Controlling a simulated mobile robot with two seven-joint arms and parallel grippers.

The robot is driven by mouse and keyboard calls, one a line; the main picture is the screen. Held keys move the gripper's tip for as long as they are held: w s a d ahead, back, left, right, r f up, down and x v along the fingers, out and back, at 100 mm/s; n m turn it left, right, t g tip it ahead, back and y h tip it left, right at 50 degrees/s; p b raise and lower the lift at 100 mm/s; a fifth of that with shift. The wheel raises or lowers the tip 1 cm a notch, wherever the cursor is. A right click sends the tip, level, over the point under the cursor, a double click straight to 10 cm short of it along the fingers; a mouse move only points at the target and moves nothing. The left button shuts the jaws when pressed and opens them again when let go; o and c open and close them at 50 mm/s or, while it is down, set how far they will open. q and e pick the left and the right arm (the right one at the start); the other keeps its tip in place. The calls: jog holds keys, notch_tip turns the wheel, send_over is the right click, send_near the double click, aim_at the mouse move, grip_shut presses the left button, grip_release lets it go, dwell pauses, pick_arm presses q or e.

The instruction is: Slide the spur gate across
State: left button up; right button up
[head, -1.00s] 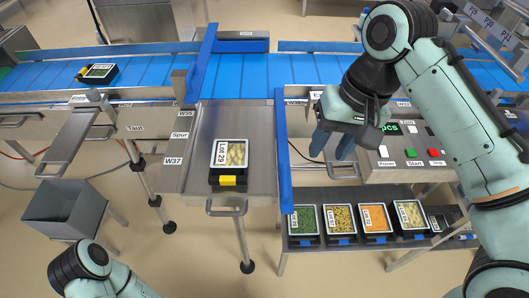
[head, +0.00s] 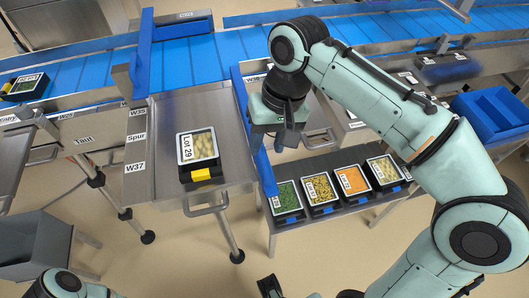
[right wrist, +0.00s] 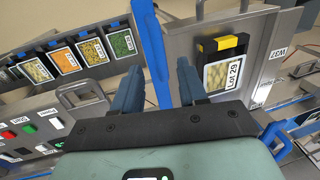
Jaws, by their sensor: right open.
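Two blue bars show in the head view, and I cannot tell for sure which is the spur gate. One blue bar (head: 240,100) runs along the right edge of the steel spur table (head: 165,108). The other blue bar (head: 143,50) stands across the belt at the table's far left. My right gripper (head: 280,141) is open beside the right-hand bar. In the right wrist view that bar (right wrist: 149,40) shows between the open fingers (right wrist: 157,80); contact cannot be told.
A black tray labelled Lot 29 (head: 199,155) with a yellow tab sits on the spur table. Several filled trays (head: 320,191) stand on a low shelf to the right. The blue conveyor (head: 200,56) runs behind. A grey bin (head: 35,245) is at lower left.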

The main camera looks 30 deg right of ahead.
aim_at(263, 156)
pick_arm(q)
jog(key=shift+w+f+b, duration=0.1)
jog(key=shift+f+b, duration=0.2)
jog(key=shift+f, duration=0.05)
pick_arm(e)
jog(key=shift+a+f, duration=0.15)
jog(key=shift+f, duration=0.6)
jog(key=shift+a+f, duration=0.15)
jog(key=shift+f, duration=0.6)
jog(key=shift+c, duration=0.2)
